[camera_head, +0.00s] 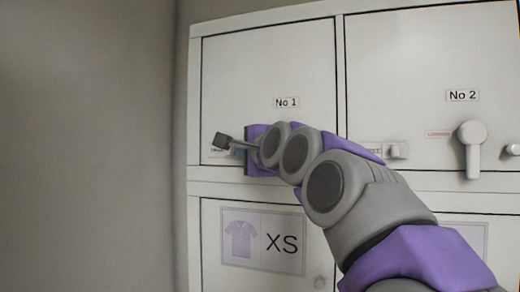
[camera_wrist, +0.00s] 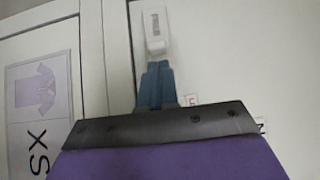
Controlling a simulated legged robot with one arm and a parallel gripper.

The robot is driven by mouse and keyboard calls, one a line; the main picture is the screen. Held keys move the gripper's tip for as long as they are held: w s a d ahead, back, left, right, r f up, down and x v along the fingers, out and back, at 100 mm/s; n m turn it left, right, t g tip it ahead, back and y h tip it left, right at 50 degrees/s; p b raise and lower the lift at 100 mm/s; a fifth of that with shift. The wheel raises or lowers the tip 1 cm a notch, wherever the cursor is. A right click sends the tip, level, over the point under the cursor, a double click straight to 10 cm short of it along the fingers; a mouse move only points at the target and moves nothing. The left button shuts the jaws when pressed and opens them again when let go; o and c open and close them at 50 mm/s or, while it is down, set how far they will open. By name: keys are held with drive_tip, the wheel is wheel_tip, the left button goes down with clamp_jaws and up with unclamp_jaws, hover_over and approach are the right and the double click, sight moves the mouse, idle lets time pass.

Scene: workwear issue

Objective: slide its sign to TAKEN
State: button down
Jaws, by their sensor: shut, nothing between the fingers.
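The No 1 door (camera_head: 262,75) is shut. Its sliding sign (camera_head: 215,152) is low on the door, mostly hidden behind my gripper in the head view. In the wrist view the white sign strip (camera_wrist: 152,18) has small lettering, too blurred to read. Its white knob (camera_wrist: 157,46) is at the strip's right end as the head view would have it. My gripper (camera_wrist: 158,66) is shut and empty, its blue fingertips just right of the knob by the head view. I cannot tell whether they touch it. The fingers show slightly in the head view (camera_head: 238,152).
The No 2 door (camera_head: 430,60) beside it has its own sign with a knob (camera_head: 398,150) and a lever handle (camera_head: 472,150). An XS door with a shirt label (camera_head: 262,241) is below. A bare wall (camera_head: 90,140) is at the left.

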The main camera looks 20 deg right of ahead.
drive_tip(key=shift+w+a+r, duration=0.1)
drive_tip(key=shift+w+a, duration=0.2)
drive_tip(key=shift+a, duration=0.3)
drive_tip(key=shift+d, duration=0.1)
drive_tip(key=w+a+p, duration=0.2)
drive_tip(key=a, duration=0.1)
drive_tip(key=shift+w+a, duration=0.2)
drive_tip(key=shift+w, duration=0.15)
drive_tip(key=shift+s+a, duration=0.1)
